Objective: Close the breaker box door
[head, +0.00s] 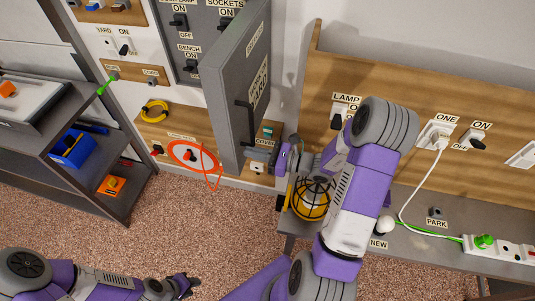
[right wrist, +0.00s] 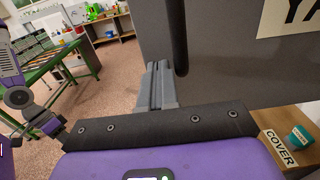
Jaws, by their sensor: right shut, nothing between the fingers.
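The grey breaker box (head: 190,35) is on the wall at the top of the head view, with black switches inside. Its door (head: 235,80) stands wide open, jutting out from the wall, with a black handle (head: 245,122) and a label on its face. The door face and handle also fill the upper right of the right wrist view (right wrist: 230,70). My right gripper (head: 281,160) is just right of the door's lower part. Its fingers (right wrist: 158,85) are shut and empty, close to the door face; contact is unclear. My left gripper (head: 187,285) is low over the floor, away from the door.
A wooden panel with switches (head: 320,70) and a bench with a power strip (head: 500,248) lie to the right. A yellow caged lamp (head: 310,200) is below my right wrist. Dark shelves (head: 60,150) stand at left. Carpet (head: 220,230) is open below the door.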

